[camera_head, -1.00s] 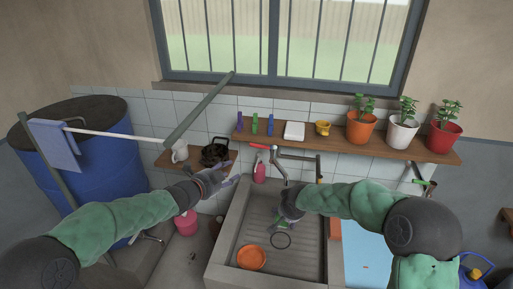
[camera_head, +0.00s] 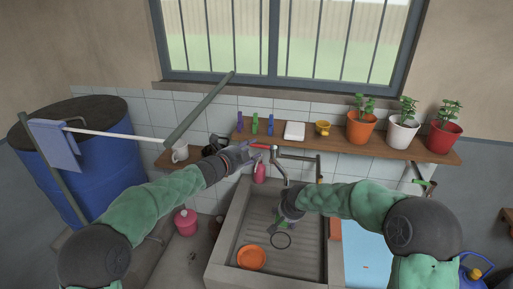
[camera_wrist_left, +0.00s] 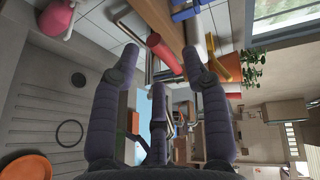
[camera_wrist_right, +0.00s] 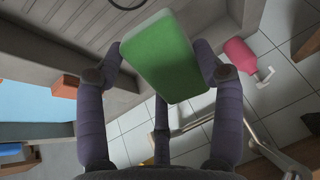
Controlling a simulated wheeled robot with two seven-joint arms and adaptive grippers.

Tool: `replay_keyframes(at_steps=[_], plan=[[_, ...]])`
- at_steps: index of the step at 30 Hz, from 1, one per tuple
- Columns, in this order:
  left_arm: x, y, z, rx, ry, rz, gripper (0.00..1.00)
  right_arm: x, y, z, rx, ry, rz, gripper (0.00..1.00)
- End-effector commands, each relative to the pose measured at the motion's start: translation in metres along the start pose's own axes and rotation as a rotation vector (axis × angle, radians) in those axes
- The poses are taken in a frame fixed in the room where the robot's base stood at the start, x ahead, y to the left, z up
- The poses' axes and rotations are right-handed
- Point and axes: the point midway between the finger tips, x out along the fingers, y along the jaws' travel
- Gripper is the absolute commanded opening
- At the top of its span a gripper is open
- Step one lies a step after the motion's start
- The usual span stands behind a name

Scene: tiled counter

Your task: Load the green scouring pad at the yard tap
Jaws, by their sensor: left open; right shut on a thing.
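The green scouring pad (camera_wrist_right: 160,60) is between the fingers of my right gripper (camera_wrist_right: 162,75) in the right wrist view. In the head view my right gripper (camera_head: 288,214) is shut on it over the sink (camera_head: 226,245), close to the tap spout (camera_head: 282,178); the pad is mostly hidden there. The tap has a red handle (camera_head: 263,146), which also shows in the left wrist view (camera_wrist_left: 165,54). My left gripper (camera_head: 247,151) is open and empty at the handle. Its fingers lie on both sides of the handle; I cannot tell whether they touch it.
An orange bowl (camera_head: 251,257) and a dark ring (camera_head: 281,240) lie in the sink. A pink bottle (camera_head: 260,174) stands behind it, near my left gripper.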

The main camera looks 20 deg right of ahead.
Motion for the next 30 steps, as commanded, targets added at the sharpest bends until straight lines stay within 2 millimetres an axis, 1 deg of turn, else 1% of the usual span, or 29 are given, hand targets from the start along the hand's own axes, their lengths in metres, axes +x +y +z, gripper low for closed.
replay_keyframes(at_steps=[1,3,9,15,23,24,25,28,29,30], plan=[[0.008,0.001,-0.001,0.000,0.001,0.000,0.46,0.000,0.000,0.000,0.000,0.000,0.000,0.42],[0.016,0.001,-0.001,0.001,0.001,0.000,0.46,0.000,0.000,0.000,0.000,0.000,0.000,0.42],[0.033,0.000,-0.001,0.000,0.001,-0.001,0.46,0.000,0.000,0.000,0.000,0.000,0.000,0.42],[0.040,0.000,0.000,-0.001,0.000,-0.001,0.46,0.000,0.000,0.000,0.000,0.000,0.000,0.42],[0.041,0.000,0.000,-0.001,0.000,-0.001,0.46,0.000,0.000,0.000,0.000,0.000,0.000,0.42],[0.041,0.000,0.000,-0.001,0.000,-0.001,0.40,0.000,0.000,0.000,0.000,0.000,0.000,0.42],[0.041,0.000,0.000,-0.001,0.000,-0.001,0.32,0.000,0.000,0.000,0.000,0.000,0.000,0.42],[0.041,0.000,0.000,-0.001,0.000,-0.001,0.04,0.000,0.000,0.000,0.000,0.000,0.000,0.42],[0.041,0.000,0.000,-0.001,0.000,-0.001,0.00,0.000,0.000,0.000,0.000,0.000,0.000,0.42],[0.041,0.000,0.000,-0.001,0.000,-0.001,0.00,0.000,0.000,0.000,0.000,0.000,0.000,0.42]])
